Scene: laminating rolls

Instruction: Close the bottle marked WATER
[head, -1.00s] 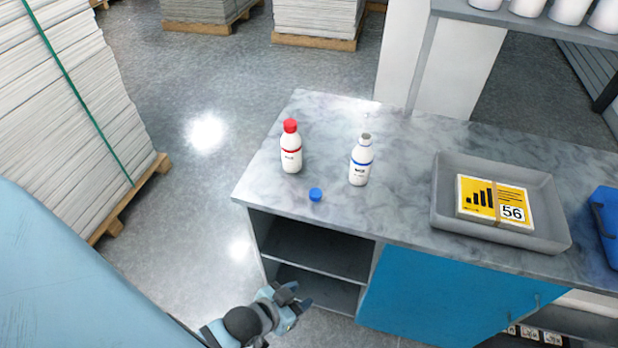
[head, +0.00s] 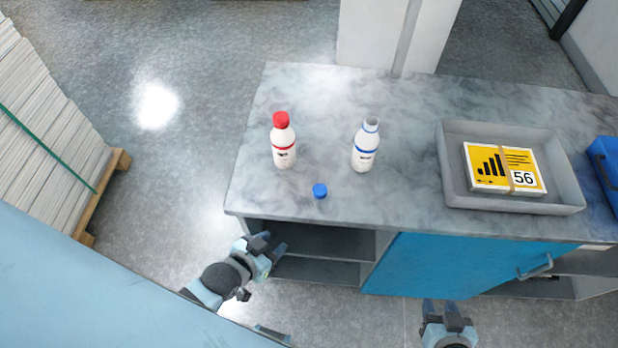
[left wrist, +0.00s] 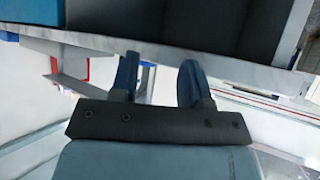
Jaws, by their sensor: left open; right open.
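A white bottle with a blue band (head: 366,146) stands upright and uncapped on the counter; its label is too small to read. A blue cap (head: 320,191) lies on the counter in front of it, to the left. A white bottle with a red cap and red band (head: 283,142) stands upright to the left. My left gripper (head: 272,247) is open and empty in front of the counter, below its top; its open fingers also show in the left wrist view (left wrist: 158,82). My right gripper (head: 448,308) is open in front of the blue cabinet door.
A grey tray (head: 452,186) holding a banded stack of yellow cards (head: 503,168) is on the counter to the right. A blue case (head: 606,172) is at the right edge. The marble counter (head: 400,215) is clear around the bottles. A paper stack on a pallet (head: 40,150) stands left.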

